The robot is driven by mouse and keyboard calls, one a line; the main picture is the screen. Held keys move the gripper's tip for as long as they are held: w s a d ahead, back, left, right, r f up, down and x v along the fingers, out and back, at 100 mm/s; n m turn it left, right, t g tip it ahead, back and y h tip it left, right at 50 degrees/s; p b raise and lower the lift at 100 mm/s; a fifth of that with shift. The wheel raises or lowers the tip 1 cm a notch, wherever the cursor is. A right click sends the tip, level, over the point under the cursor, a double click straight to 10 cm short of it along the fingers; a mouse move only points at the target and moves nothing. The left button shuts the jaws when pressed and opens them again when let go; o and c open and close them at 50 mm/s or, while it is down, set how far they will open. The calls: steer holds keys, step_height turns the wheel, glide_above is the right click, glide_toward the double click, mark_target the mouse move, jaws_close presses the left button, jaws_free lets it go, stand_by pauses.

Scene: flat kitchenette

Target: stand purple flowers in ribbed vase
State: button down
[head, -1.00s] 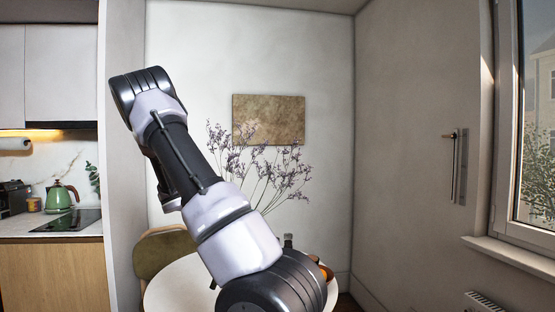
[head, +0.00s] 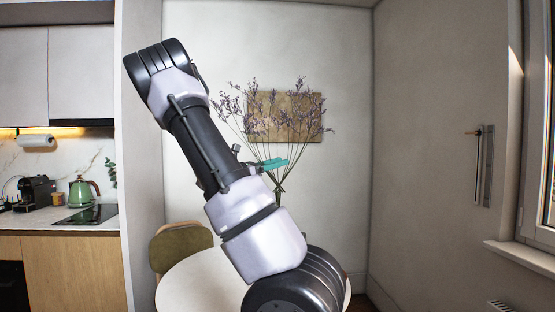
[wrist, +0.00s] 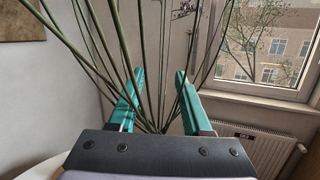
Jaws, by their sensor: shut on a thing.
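The purple flowers (head: 232,101) are a spreading bunch of thin dark stems with small purple blossoms. In the head view they stand roughly upright above the table, in front of the wall. My gripper (head: 275,163) has teal fingers and is shut on the stems low in the bunch, near where they draw together. In the wrist view the stems (wrist: 113,48) pass between the fingers of my gripper (wrist: 160,76) and fan out upward. The ribbed vase is not in clear view; my arm covers much of the table.
A round white table (head: 190,285) stands below my arm, with a chair (head: 180,246) behind it. A brown picture (head: 312,130) hangs on the wall behind. The kitchen counter with a green kettle (head: 82,191) is at left. A window (wrist: 268,50) and radiator (wrist: 255,150) show in the wrist view.

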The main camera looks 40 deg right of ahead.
steer(key=shift+f, duration=12.2)
steer(key=shift+c, duration=1.3)
jaws_free()
steer(key=v, duration=1.1)
steer(key=shift+s+d, duration=0.1)
steer(key=shift+s, duration=0.05)
